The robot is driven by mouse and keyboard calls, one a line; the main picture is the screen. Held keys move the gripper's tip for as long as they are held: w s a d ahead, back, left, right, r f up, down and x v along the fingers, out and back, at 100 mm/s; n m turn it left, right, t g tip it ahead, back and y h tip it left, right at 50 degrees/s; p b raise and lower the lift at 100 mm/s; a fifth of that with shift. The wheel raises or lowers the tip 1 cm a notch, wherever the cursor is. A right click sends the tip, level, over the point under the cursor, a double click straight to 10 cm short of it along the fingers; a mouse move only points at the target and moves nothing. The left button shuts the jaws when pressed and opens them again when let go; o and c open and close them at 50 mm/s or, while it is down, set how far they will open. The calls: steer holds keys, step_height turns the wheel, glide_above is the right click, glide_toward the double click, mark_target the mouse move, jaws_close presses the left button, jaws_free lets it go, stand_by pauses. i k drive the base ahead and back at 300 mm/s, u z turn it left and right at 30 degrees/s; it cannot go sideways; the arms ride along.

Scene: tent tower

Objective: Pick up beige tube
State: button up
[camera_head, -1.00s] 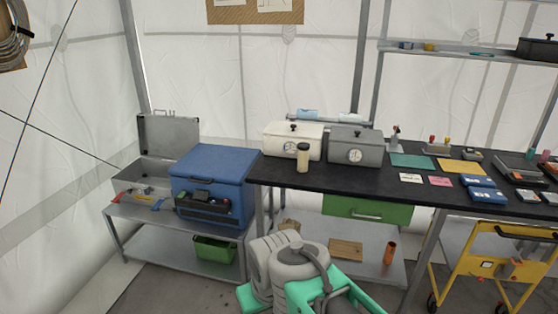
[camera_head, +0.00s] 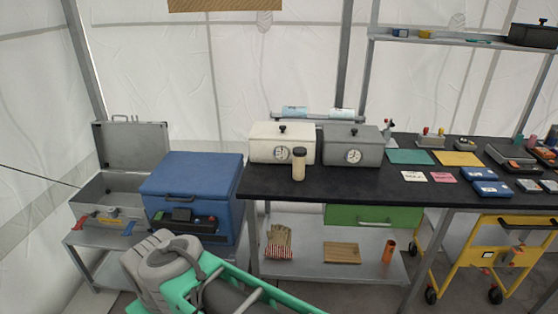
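The beige tube (camera_head: 298,165) stands upright on the black tabletop (camera_head: 350,182), near its left front edge. It has a dark cap and pale beige sides. It stands in front of the white box with a dial (camera_head: 268,145), covering part of it. Nothing holds it. My grey and green arm crosses the bottom of the view, left of and below the tube. The fingers of my gripper are not in view.
A grey box with a dial (camera_head: 343,155) stands right of the tube. A blue cooler (camera_head: 190,180) and an open metal case (camera_head: 130,150) are on the left. Cards and devices cover the right tabletop. A yellow cart (camera_head: 500,258) stands at lower right.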

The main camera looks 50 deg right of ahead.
mark_target(299, 163)
steer(key=z, duration=0.45)
steer(key=i, duration=0.8)
steer(key=z, duration=0.9)
steer(key=i, duration=0.65)
